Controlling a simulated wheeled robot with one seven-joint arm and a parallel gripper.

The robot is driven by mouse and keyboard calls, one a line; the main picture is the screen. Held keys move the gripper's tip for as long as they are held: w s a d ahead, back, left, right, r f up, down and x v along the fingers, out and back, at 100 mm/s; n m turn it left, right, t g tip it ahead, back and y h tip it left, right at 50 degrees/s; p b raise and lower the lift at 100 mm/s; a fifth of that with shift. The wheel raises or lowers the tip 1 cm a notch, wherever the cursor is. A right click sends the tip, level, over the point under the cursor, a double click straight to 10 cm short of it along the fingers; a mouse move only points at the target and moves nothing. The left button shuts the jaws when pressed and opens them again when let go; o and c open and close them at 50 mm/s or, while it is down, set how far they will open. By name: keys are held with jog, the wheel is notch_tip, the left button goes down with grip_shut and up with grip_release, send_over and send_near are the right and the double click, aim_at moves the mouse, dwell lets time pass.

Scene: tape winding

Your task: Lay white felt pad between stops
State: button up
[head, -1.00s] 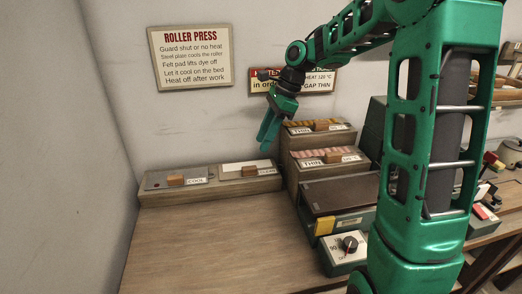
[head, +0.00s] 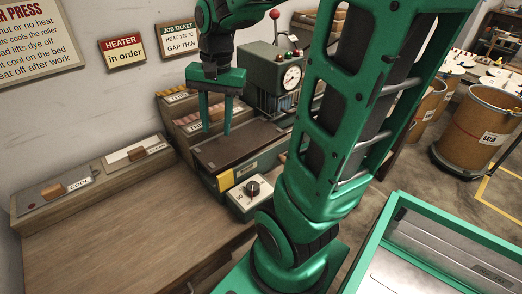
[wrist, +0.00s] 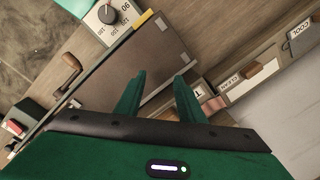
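The white felt pad (head: 117,158), with a wooden block handle, lies on the low wooden shelf at the left, beside the CLEAN label. My gripper (head: 216,132) points down over the dark flat bed (head: 238,148) of the press, to the right of the pad. Its two fingers are apart with nothing between them. In the wrist view, my gripper (wrist: 160,85) is open over the dark bed (wrist: 150,65). The pad's wooden handle shows at the right there, by the CLEAN label.
Stepped racks (head: 186,115) stand behind the bed. A dial box (head: 250,196) is at its front. The wooden tabletop (head: 120,235) is clear.

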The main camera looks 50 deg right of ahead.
jog(key=shift+o, duration=0.5)
jog(key=s+d+f+n, duration=0.2)
jog(key=s+n, duration=0.3)
jog(key=s, duration=0.9)
jog(key=shift+f+g+h, duration=0.4)
jog(key=shift+f, duration=0.15)
jog(key=w+n, duration=0.1)
jog(key=w, duration=0.1)
jog(key=w+a+n+t, duration=0.1)
jog(key=w, duration=0.4)
jog(key=shift+w+a+r+n+t+h, duration=0.2)
jog(key=shift+a+n+t+h, duration=0.1)
jog(key=shift+a+n+h, duration=0.1)
jog(key=w+a+r+t+y, duration=0.1)
jog(key=w+a+r+t, duration=0.1)
jog(key=w+a, duration=0.9)
jog(key=m+g+y, duration=0.3)
jog(key=m+y, duration=0.1)
jog(key=m, duration=1.2)
send_near(136, 149)
jog(key=shift+x, duration=4.35)
grip_shut()
